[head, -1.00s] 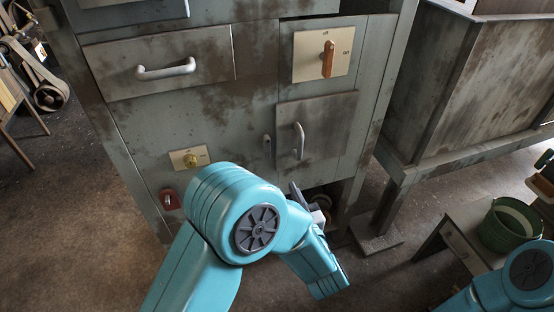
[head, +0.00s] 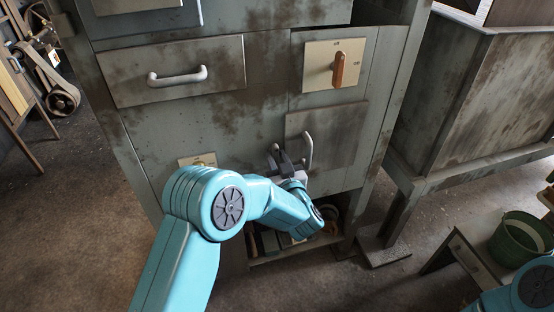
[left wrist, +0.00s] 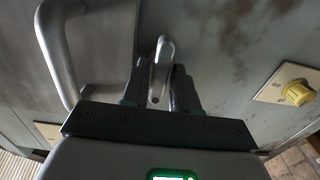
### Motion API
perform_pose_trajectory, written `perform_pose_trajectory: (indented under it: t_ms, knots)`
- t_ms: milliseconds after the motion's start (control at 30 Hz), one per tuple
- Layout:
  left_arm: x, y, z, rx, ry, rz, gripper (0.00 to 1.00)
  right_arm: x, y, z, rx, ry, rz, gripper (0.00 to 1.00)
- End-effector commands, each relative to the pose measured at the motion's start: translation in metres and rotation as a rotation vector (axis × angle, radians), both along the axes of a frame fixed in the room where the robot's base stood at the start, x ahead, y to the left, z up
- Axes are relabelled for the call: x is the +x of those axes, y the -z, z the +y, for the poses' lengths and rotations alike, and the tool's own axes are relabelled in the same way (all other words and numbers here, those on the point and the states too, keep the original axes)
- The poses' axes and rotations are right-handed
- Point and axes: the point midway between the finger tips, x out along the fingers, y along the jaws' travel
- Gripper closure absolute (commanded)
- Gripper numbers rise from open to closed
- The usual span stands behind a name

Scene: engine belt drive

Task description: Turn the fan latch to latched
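The fan latch (left wrist: 162,58) shows in the left wrist view as a small silver lever on the cabinet front. It stands between the two dark fingers of my left gripper (left wrist: 158,82). The fingers are apart, one on each side of the lever, and I cannot tell whether either touches it. In the head view my left gripper (head: 280,160) is at the cabinet, just left of the small door's handle, and hides the latch. My right gripper is not in view.
The small door's handle (head: 308,151) is close beside my left gripper. A yellow knob (left wrist: 296,92) is on the other side. An orange rotary switch (head: 338,69) and a drawer handle (head: 178,76) are above. A green bucket (head: 520,240) stands at the right.

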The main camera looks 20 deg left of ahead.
Motion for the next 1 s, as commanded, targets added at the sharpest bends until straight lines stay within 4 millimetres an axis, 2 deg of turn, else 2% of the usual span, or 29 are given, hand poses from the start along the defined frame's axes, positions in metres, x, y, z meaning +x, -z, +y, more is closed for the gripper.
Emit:
perform_pose_trajectory:
  t_ms: [267, 333, 367, 667, 1000]
  knots:
    - [0.001, 0.0, 0.001, 0.001, 0.0, 0.001, 0.71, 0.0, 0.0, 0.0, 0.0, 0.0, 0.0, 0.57]
    - [0.001, 0.0, 0.001, 0.001, 0.0, 0.001, 0.94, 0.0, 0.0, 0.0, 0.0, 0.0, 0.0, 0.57]
    - [0.001, 0.0, 0.001, 0.001, 0.0, 0.001, 1.0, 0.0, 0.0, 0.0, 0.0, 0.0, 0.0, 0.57]
    - [0.001, 0.002, 0.001, -0.016, -0.001, -0.011, 1.0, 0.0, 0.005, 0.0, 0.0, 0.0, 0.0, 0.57]
    - [0.001, 0.006, 0.002, -0.176, -0.002, -0.12, 1.0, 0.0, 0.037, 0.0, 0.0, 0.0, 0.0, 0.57]
